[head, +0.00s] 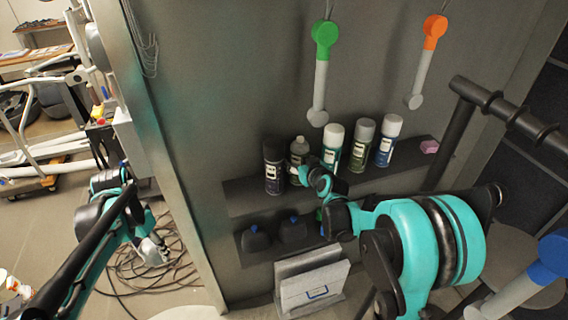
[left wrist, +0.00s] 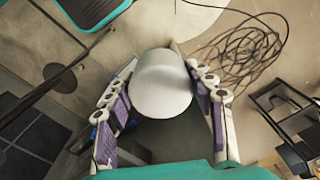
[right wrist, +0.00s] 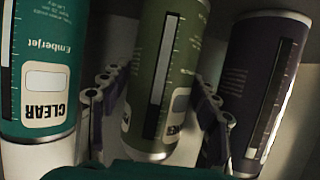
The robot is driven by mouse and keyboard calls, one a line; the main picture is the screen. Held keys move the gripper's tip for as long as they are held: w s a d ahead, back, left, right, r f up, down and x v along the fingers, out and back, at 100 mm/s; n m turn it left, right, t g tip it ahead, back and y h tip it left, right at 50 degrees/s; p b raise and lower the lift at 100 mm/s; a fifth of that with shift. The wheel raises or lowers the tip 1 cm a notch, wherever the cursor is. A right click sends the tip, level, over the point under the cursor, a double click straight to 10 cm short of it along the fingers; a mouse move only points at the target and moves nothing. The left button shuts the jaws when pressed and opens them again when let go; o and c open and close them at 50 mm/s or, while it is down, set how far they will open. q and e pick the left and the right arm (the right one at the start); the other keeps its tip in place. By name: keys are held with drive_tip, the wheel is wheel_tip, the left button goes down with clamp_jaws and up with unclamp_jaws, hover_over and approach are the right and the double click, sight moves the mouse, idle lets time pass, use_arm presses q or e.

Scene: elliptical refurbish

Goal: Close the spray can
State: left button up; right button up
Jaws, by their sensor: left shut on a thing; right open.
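An olive-grey spray can (head: 298,150) stands on the wall shelf, second from the left, with no large cap on its narrow top. In the right wrist view the olive can (right wrist: 165,75) appears upside down between the fingers of my right gripper (right wrist: 158,88), which is open. In the head view my right gripper (head: 309,177) is in front of this can and hides its lower part. My left gripper (left wrist: 162,70) is shut on a pale cylindrical cap (left wrist: 162,85).
A dark purple can (head: 272,168) and a teal can (head: 333,147) flank the olive one closely. Capped cans and a pink block (head: 429,147) stand further right. Dark bottles (head: 256,238) sit on a lower shelf. Cables (head: 170,275) lie on the floor.

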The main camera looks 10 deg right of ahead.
sight(302, 146)
drive_tip(key=c, duration=1.3)
drive_tip(key=shift+r, duration=0.1)
use_arm(q)
drive_tip(key=shift+r+p, duration=0.25)
drive_tip(key=shift+p, duration=0.05)
use_arm(e)
drive_tip(key=shift+s+r, duration=0.2)
drive_tip(key=shift+r, duration=0.4)
use_arm(q)
drive_tip(key=shift+r+p, duration=0.7)
drive_tip(key=shift+r, duration=0.05)
use_arm(e)
wheel_tip(302, 146, up, 6)
drive_tip(key=shift+f, duration=0.1)
use_arm(q)
drive_tip(key=shift+r+p, duration=0.8)
use_arm(e)
drive_tip(key=s+d, duration=0.2)
drive_tip(key=s, duration=0.7)
drive_tip(key=s+d, duration=0.2)
drive_tip(key=s, duration=0.8)
drive_tip(key=shift+s, duration=0.15)
drive_tip(key=shift+f, duration=0.1)
